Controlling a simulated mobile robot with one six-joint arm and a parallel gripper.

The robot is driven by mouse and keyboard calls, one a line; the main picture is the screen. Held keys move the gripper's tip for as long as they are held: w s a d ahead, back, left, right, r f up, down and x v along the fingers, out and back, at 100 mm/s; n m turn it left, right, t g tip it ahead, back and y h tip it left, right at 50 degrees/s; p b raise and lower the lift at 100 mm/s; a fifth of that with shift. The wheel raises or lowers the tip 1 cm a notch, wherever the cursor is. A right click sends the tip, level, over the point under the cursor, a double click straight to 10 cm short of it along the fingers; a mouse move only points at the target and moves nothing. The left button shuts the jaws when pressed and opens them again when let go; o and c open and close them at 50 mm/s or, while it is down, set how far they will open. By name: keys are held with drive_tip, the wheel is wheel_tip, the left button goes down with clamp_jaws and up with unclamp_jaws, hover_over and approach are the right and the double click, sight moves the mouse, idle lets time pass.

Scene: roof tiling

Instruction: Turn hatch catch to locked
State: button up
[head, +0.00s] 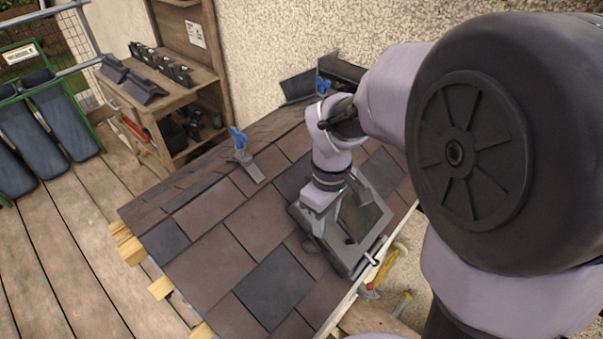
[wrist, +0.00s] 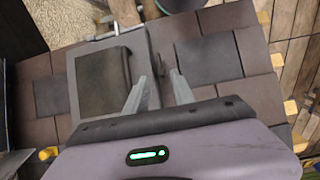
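The roof hatch (head: 357,262) is a grey frame around a dark pane, set among the tiles under my wrist; it also shows in the wrist view (wrist: 142,48). A small dark piece (head: 349,240), possibly the catch, sits at the pane's edge; its turned position cannot be told. A metal bar (head: 373,256) sticks out at the hatch's lower edge. My gripper (wrist: 160,75) is open, its two grey fingers apart at the frame's side. My wrist hides part of the hatch in the head view.
Brown and slate tiles (head: 210,245) cover the sloping roof. A blue-handled clamp (head: 240,150) stands on the tiles at upper left. Yellow-handled tools (head: 386,268) lie by the right edge. A wooden shelf (head: 175,90) with dark tiles stands behind. Wooden decking lies at left.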

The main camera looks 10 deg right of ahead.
sight(323, 241)
wheel_tip(323, 241, down, 8)
drive_tip(key=b, duration=0.2)
drive_tip(key=shift+b, duration=0.3)
drive_tip(key=shift+r, duration=0.1)
clamp_jaws()
